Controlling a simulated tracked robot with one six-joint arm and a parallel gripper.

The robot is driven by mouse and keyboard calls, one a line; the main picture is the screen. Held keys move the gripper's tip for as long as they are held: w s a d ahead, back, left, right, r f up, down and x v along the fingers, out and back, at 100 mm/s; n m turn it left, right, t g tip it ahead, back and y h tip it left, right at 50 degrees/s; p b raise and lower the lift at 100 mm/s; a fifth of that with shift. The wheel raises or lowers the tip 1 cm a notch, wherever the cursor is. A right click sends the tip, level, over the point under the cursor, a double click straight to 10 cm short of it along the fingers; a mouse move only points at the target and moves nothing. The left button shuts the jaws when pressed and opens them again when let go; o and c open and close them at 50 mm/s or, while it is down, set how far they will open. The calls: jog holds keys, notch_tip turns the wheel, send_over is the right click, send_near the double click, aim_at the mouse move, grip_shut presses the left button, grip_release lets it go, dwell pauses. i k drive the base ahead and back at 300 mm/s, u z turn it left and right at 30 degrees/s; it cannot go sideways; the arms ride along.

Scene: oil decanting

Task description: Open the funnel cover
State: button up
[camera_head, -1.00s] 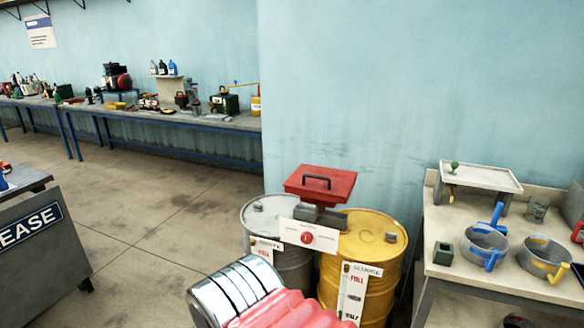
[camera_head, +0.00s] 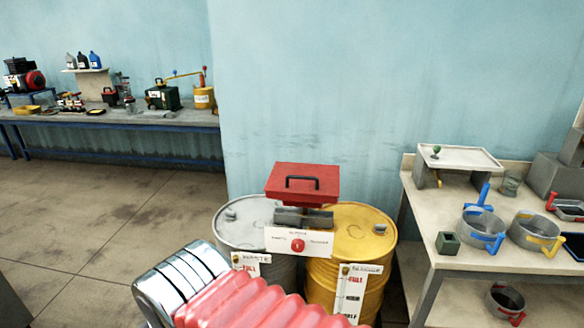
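The red funnel cover (camera_head: 290,187) with a dark handle (camera_head: 302,182) is shut, at the top of a stand between two drums. A grey drum (camera_head: 232,222) is on the left and a yellow drum (camera_head: 352,240) on the right. A white panel with a red knob (camera_head: 298,245) faces me below the cover. My arm, with chrome rings and a red ribbed sleeve, fills the bottom of the view in front of the drums. My gripper is not in the picture.
A bench (camera_head: 425,215) on the right holds a blue-handled pan (camera_head: 481,226), a yellow-handled pan (camera_head: 533,233) and a small green box (camera_head: 447,243). A long workbench (camera_head: 150,117) stands at the back left. The floor on the left is clear.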

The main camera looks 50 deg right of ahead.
aim_at(287, 178)
jog(key=z, duration=0.35)
jog(key=i, duration=0.7)
jog(key=z, duration=0.9)
jog(key=i, duration=0.6)
jog(key=z, duration=0.35)
